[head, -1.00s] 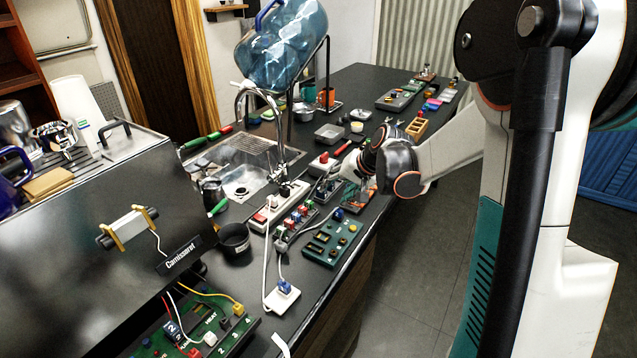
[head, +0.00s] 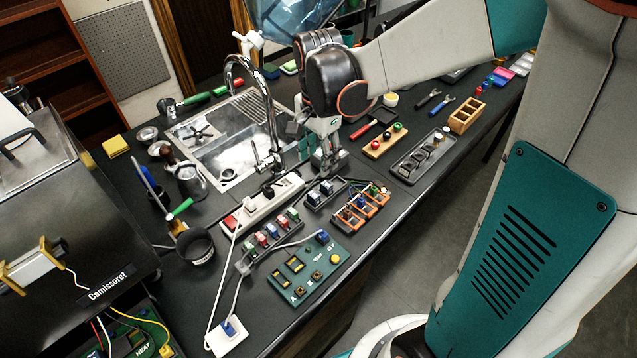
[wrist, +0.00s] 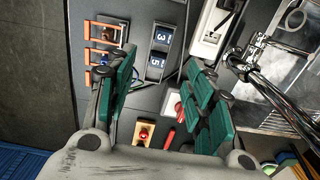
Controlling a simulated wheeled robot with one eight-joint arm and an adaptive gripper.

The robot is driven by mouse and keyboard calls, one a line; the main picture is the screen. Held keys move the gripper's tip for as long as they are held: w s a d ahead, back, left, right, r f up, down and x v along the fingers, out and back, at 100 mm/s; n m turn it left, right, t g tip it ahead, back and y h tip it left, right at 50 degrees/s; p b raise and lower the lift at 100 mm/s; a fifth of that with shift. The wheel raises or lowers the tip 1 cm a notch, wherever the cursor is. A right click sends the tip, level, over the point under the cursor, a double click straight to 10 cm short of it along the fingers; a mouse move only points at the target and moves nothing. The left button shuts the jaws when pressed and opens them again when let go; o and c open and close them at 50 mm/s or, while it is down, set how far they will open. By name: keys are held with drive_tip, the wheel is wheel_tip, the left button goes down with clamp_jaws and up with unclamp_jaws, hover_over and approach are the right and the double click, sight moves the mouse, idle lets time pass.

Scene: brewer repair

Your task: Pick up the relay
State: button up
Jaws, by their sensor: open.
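Two dark blocks with blue-and-white number faces, marked 3 (wrist: 162,36) and 5 (wrist: 155,66), sit in a small dark tray (wrist: 147,76). They look like relays, but I cannot tell which one the task means. In the head view the tray's blocks (head: 320,196) are just in front of my gripper (head: 328,165), between the power strip and the orange rack. In the wrist view my gripper (wrist: 160,62) is open and empty, its green-padded fingers spread to either side of the tray's near end. It appears above the tray, not touching the blocks.
An orange rack (head: 375,203) stands right of the tray, a white power strip (head: 262,203) left. A tray of coloured blocks (head: 270,236) and a green board (head: 307,270) lie in front. A faucet (head: 272,100) rises by the sink.

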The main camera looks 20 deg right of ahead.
drive_tip(key=b, duration=0.2)
hover_over(316, 193)
wheel_tip(316, 193, down, 8)
drive_tip(key=shift+f+b, duration=1.15)
drive_tip(key=shift+f, duration=1.75)
drive_tip(key=c, duration=1.1)
